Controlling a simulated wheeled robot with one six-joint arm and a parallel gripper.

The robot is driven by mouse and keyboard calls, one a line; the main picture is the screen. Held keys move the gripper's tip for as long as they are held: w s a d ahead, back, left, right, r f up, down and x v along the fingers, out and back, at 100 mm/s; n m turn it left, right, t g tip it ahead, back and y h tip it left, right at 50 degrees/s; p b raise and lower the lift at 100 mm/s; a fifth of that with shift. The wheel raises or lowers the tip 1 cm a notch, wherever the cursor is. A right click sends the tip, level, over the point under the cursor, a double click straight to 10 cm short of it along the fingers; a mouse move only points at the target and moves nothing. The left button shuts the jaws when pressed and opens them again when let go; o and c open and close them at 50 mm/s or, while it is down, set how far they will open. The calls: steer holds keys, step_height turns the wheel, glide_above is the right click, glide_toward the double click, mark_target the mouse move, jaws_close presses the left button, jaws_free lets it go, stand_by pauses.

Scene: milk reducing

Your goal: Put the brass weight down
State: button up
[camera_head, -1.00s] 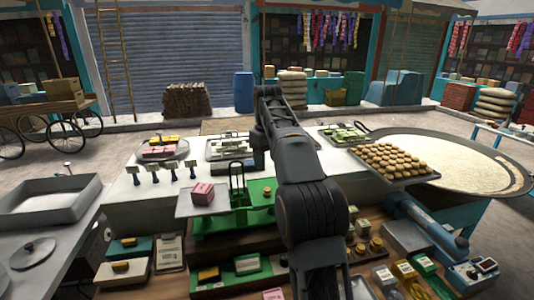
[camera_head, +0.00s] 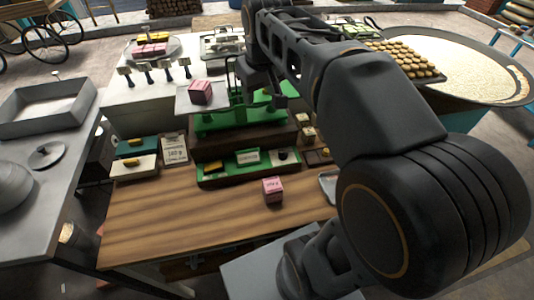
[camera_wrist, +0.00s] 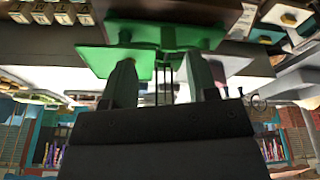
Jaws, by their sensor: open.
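The green balance scale (camera_head: 232,122) stands on a dark wooden box. Its left pan (camera_head: 186,103) is grey and bears a pink block (camera_head: 201,92). My gripper (camera_head: 270,97) is over the scale's right side, beside the upright frame, and covers much of the right pan. In the wrist view, which looks upside down, my gripper's fingers (camera_wrist: 163,75) are spread apart with nothing visible held between them. A green plate (camera_wrist: 112,62) of the scale shows close by the left finger. I cannot make out the brass weight in either current view; the arm or gripper may hide it.
A pink cube (camera_head: 272,190) stands on the wooden bench (camera_head: 190,215), whose front part is otherwise mostly clear. A green tray (camera_head: 215,178) holds small items. Trays of round sweets (camera_head: 410,62) lie at the right. A grey counter (camera_head: 40,215) with a metal lid stands left.

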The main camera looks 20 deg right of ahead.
steer(key=s+a+f+m+t, duration=0.1)
steer(key=s+a+f+t, duration=0.1)
steer(key=s+f, duration=0.8)
steer(key=shift+s+a, duration=0.45)
steer(key=shift+a, duration=0.15)
steer(key=shift+f, duration=0.1)
